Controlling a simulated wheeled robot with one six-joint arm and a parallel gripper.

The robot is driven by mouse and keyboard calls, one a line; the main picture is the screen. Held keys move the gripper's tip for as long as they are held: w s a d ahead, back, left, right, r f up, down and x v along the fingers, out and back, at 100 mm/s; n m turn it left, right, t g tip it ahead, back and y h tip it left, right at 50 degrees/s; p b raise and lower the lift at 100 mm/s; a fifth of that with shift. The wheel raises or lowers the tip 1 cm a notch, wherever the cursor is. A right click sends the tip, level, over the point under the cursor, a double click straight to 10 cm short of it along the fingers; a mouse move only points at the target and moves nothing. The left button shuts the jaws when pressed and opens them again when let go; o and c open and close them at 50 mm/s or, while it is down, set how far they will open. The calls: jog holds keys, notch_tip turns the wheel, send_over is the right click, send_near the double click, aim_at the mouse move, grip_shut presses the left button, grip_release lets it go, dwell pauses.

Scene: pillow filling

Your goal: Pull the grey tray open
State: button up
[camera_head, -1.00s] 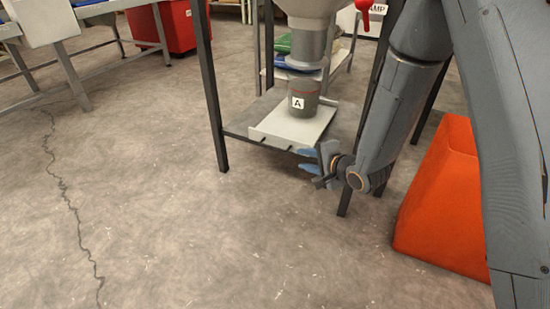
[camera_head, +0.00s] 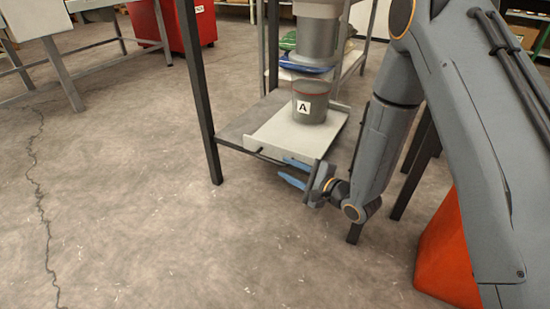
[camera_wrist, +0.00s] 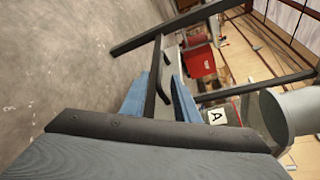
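The grey tray (camera_head: 278,136) is a pale flat plate on the low shelf of a dark-legged frame, with a dark handle along its front edge. The handle also shows in the wrist view (camera_wrist: 166,68). A grey container labelled A (camera_head: 311,107) stands upright on the tray. My gripper (camera_head: 284,168) is at the right part of the tray's front, its blue fingers apart and pointing left. In the wrist view a dark bar passes between the open fingers (camera_wrist: 158,97); contact with the handle cannot be told.
Dark frame legs (camera_head: 203,110) stand left and right of the tray. A grey spout (camera_head: 318,38) hangs above the container. An orange-red bin (camera_head: 447,258) is at the right, partly behind my arm. The floor in front and left is clear.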

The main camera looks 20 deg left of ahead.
aim_at(275, 163)
jog(key=b+x, duration=0.3)
jog(key=x, duration=0.5)
jog(key=shift+s+b, duration=0.15)
jog(key=shift+b, duration=0.25)
grip_shut()
